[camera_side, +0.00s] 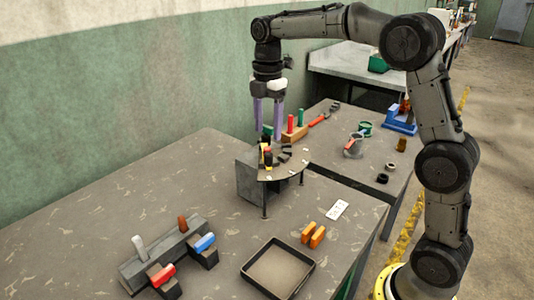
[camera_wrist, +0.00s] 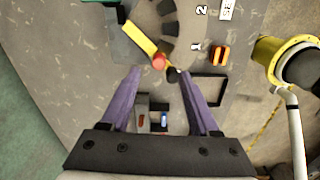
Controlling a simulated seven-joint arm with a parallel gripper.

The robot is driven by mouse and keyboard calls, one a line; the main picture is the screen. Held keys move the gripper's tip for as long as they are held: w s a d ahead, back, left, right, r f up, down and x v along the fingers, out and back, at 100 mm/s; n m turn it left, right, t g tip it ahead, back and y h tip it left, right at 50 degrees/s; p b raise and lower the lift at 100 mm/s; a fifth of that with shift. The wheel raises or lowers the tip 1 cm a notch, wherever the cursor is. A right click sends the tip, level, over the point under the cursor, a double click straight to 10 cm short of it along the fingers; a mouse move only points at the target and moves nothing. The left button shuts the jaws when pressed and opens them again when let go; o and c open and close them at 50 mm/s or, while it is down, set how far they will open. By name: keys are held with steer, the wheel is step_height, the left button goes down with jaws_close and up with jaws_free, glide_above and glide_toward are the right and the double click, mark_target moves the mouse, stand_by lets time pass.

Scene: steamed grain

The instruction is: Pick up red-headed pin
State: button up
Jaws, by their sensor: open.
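The red-headed pin (camera_wrist: 158,61) shows in the wrist view as a round red top at the end of a yellow strip (camera_wrist: 140,40). In the side view its red head (camera_side: 267,152) is small, on the grey stand (camera_side: 249,181) among yellow and black parts. A dark round top (camera_wrist: 171,74) is close beside the red one. My gripper (camera_side: 268,134) points down above the stand, its purple fingers apart and empty. In the wrist view the red head lies between the fingertips of my gripper (camera_wrist: 160,72). The pin's shaft is hidden from above.
A block with coloured levers (camera_side: 160,258) is at front left, a dark tray (camera_side: 245,268) at front. Two orange pieces (camera_side: 312,236) and a white label (camera_side: 338,209) lie right of the stand. An orange block (camera_side: 295,134) with red and green pegs stands behind. The table's left is clear.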

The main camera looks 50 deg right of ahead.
mark_target(267, 148)
steer(key=shift+w+a+f, duration=0.1)
steer(key=shift+f, duration=2.5)
jaws_close()
